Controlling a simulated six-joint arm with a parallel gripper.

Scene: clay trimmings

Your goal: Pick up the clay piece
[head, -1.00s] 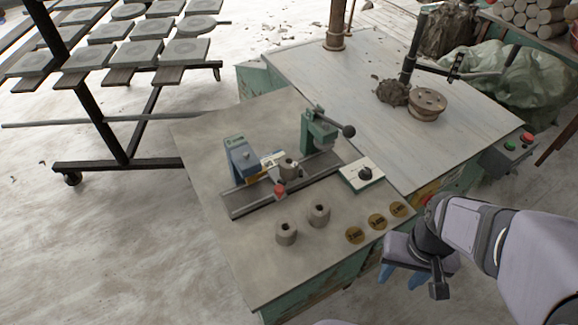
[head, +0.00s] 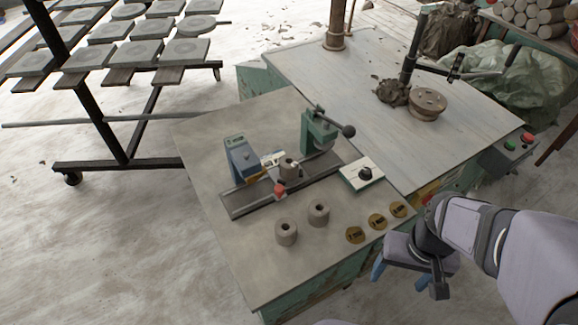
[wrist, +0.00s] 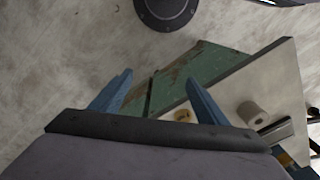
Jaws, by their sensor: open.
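Two grey-brown clay pieces, short cylinders with a hole in the top, stand upright on the front worktable: one nearer the front (head: 286,232) and one to its right (head: 319,213). A third similar cylinder (head: 289,168) sits in the metal fixture behind them. My gripper (head: 400,281) is open and empty, off the right front side of the worktable. In the wrist view its blue fingers (wrist: 158,80) are spread apart, with one clay cylinder (wrist: 251,112) on the table to their right.
The fixture's rail (head: 245,204), blue block (head: 241,160) and green lever clamp (head: 318,130) stand behind the cylinders. A round wheel (head: 428,103) sits on the back table.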

